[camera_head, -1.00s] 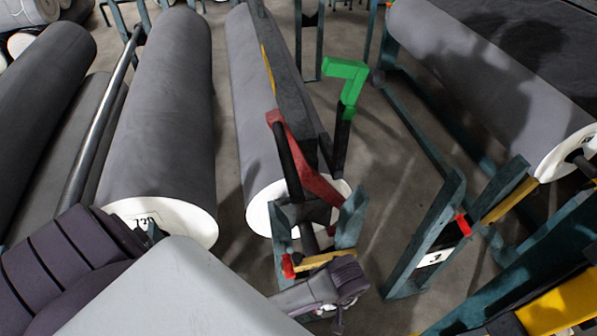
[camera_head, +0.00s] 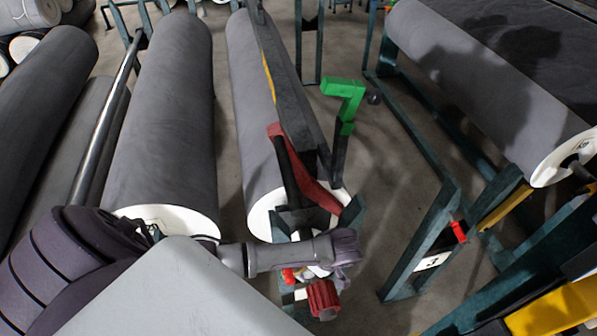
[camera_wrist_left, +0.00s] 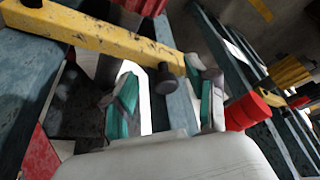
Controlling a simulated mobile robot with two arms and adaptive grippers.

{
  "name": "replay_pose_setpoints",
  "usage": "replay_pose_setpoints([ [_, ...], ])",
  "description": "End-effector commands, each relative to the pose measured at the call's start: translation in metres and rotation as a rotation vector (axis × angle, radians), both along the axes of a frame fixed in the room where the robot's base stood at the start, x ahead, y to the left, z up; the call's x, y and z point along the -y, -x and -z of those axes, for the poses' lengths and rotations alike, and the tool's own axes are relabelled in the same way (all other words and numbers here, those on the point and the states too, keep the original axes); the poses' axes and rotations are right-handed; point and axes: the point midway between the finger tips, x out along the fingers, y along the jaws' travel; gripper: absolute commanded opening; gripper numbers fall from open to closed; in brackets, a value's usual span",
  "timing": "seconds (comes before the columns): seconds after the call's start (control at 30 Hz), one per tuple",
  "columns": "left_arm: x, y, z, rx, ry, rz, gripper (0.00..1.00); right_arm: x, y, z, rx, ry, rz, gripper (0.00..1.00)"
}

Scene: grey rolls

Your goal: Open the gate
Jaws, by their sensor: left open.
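A worn yellow bar (camera_wrist_left: 95,35) with a black knob (camera_wrist_left: 168,80) crosses the teal stand in the left wrist view; it looks like the gate, though I cannot be certain. My left gripper (camera_wrist_left: 166,104) is open, with one teal-padded finger on each side of the space below the knob. Nothing is clearly held. In the head view my left wrist (camera_head: 300,254) reaches over the front end of the teal stand (camera_head: 352,214), below the middle roll (camera_head: 262,150). It hides the bar there, and the fingers are mostly covered. My right gripper is not in view.
A red cylindrical part (camera_head: 322,299) is close beside the gripper, also in the left wrist view (camera_wrist_left: 247,111). A red lever (camera_head: 302,172) and a green-topped post (camera_head: 344,97) rise behind. Another teal stand (camera_head: 420,250) is to the right, with floor between.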

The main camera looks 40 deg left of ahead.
Motion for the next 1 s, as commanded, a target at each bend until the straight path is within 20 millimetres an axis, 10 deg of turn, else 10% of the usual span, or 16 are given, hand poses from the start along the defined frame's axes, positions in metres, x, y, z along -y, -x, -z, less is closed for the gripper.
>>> replay_pose_setpoints([
  [0.2, -0.033, 0.003, -0.002, 0.0, -0.001, 0.0, 0.57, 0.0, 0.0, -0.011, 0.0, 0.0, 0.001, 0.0],
  [0.63, -0.036, 0.003, 0.011, 0.001, 0.001, 0.001, 0.57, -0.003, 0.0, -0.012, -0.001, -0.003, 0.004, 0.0],
  [1.0, -0.035, 0.003, 0.011, 0.001, 0.002, 0.001, 0.0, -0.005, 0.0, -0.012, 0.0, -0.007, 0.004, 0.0],
])
